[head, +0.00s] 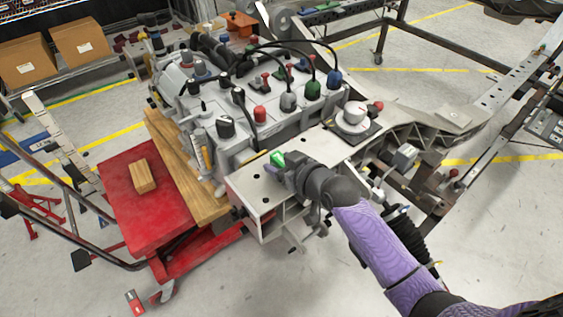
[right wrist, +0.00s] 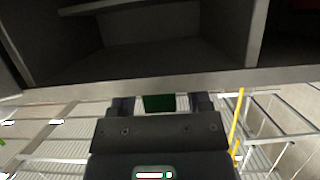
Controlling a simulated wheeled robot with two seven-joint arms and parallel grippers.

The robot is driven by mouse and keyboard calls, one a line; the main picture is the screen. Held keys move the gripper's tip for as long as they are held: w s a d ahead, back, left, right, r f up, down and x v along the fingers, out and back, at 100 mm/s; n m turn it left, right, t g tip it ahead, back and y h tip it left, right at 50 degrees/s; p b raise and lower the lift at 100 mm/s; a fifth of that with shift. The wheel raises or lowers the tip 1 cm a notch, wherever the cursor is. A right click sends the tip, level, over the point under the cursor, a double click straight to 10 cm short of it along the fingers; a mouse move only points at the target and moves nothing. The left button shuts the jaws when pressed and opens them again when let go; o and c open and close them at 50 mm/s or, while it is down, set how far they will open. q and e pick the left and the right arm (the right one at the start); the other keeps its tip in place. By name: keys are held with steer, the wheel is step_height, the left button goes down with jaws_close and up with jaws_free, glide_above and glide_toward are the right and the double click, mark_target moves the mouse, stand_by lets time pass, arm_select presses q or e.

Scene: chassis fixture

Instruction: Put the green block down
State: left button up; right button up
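The green block (head: 277,157) is at the tip of my right gripper (head: 275,165), over the light metal plate (head: 249,185) at the front of the chassis fixture. In the right wrist view the block (right wrist: 159,103) sits between the two fingertips of the right gripper (right wrist: 160,104), which look closed on its sides. Whether the block touches the plate beneath it cannot be told. My right arm comes in from the lower right. My left gripper is not in view.
Several knobs and cables crowd the fixture behind the gripper. A white round dial (head: 353,113) stands to its right. A red cart (head: 150,215) with a wooden block (head: 143,176) stands at left. The plate's front part is clear apart from small holes.

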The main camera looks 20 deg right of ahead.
steer(key=shift+o, duration=0.2)
steer(key=shift+r, duration=0.2)
steer(key=p+v, duration=0.4)
steer(key=v, duration=0.8)
steer(key=s+f+m+g+h, duration=0.15)
steer(key=s+f, duration=0.25)
steer(key=f, duration=0.5)
steer(key=s+f+g+h, duration=0.1)
steer(key=s+f+g, duration=0.2)
steer(key=s+f, duration=0.35)
steer(key=s+f+m+g+h, duration=0.1)
steer(key=s+f+g+h, duration=0.15)
steer(key=f, duration=0.85)
steer(key=s+f+g, duration=0.2)
steer(key=s+f, duration=0.2)
steer(key=s, duration=0.6)
steer(key=s+f+n+g, duration=0.1)
steer(key=s+f+g, duration=0.2)
steer(key=s, duration=0.7)
steer(key=shift+s+f, duration=0.2)
steer(key=shift+f, duration=0.3)
steer(key=shift+s+d, duration=0.1)
steer(key=shift+d, duration=0.05)
